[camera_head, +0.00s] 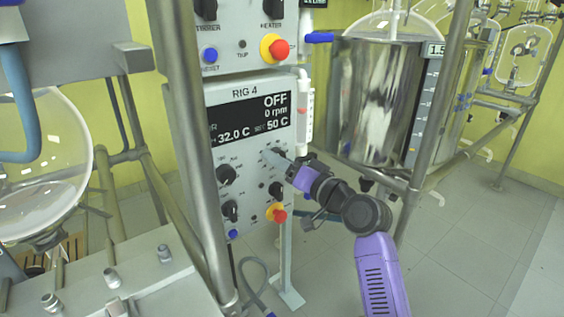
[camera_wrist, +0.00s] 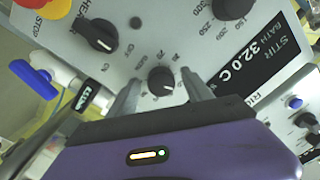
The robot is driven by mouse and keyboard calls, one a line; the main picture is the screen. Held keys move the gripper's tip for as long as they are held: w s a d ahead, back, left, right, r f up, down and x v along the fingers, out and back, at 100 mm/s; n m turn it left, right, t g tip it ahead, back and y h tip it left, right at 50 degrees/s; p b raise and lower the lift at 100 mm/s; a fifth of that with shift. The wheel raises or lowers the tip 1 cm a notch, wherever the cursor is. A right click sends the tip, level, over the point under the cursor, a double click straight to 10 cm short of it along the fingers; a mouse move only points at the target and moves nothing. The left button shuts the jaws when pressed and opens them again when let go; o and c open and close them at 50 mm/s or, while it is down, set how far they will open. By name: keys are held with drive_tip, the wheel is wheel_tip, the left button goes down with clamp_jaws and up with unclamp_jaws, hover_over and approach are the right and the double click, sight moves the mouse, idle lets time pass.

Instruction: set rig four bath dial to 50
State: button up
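The rig 4 control panel (camera_head: 218,153) stands in the middle of the head view. My gripper (camera_head: 279,160) reaches the panel from the right, at the upper right dial, and largely hides that dial. In the wrist view, the black bath dial (camera_wrist: 161,79) with a white pointer mark lies between the two grey fingertips of my gripper (camera_wrist: 159,86). The fingers are apart, with a visible gap on each side of the dial. I cannot tell how deep they reach around it.
A black heater knob (camera_wrist: 98,36) and a red-and-yellow stop button (camera_head: 276,212) are close to the dial. The stirrer dial (camera_head: 226,174) is on the left. A metal post (camera_head: 190,130) stands left of the panel, and a steel vessel (camera_head: 372,100) to the right.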

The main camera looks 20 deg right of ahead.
drive_tip(key=p+v, duration=0.1)
drive_tip(key=v, duration=0.6)
drive_tip(key=shift+s, duration=0.4)
drive_tip(key=shift+d, duration=0.15)
